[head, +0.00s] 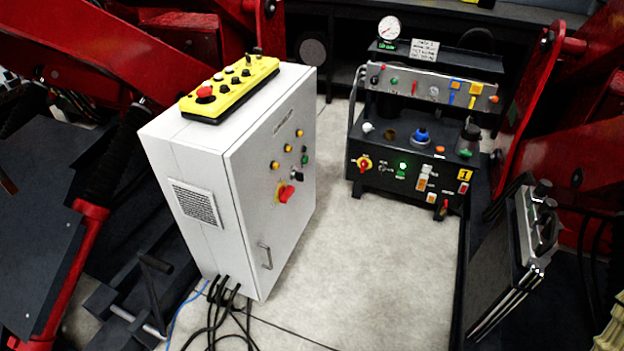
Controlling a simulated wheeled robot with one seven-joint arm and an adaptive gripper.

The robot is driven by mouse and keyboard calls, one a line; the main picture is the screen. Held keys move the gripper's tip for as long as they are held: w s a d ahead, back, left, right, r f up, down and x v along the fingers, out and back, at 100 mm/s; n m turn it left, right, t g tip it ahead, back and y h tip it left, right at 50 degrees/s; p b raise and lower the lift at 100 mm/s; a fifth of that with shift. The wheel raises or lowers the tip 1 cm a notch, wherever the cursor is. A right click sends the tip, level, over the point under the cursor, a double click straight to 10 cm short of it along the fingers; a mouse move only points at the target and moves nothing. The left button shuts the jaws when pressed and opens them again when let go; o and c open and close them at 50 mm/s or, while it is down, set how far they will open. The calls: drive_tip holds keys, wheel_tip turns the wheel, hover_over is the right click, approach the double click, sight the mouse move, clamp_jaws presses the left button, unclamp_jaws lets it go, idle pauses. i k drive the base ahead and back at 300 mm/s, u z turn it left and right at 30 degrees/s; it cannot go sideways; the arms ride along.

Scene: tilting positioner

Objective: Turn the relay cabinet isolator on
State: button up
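The relay cabinet (195,240) is a light grey upright box left of the middle in the head view, its door turned to the right. The isolator (286,192) is a red rotary handle on a yellow plate, low on the door's upper half. Its exact position is too small to read. A black key-like switch (297,174) sits just above it to the right. Several yellow and green indicators or buttons (288,148) are higher on the door. A door handle (265,256) is near the bottom. My gripper is not in view.
A yellow control pendant (232,85) with a red button lies on the cabinet top. A black control unit (395,180) with a lit green light stands behind right. Black cables (222,310) run from the cabinet's base. Red machine arms flank both sides. Pale floor (365,265) is clear right of the cabinet.

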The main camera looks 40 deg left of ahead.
sight(285, 194)
drive_tip(key=u, duration=0.4)
drive_tip(key=i, duration=0.9)
drive_tip(key=u, duration=0.8)
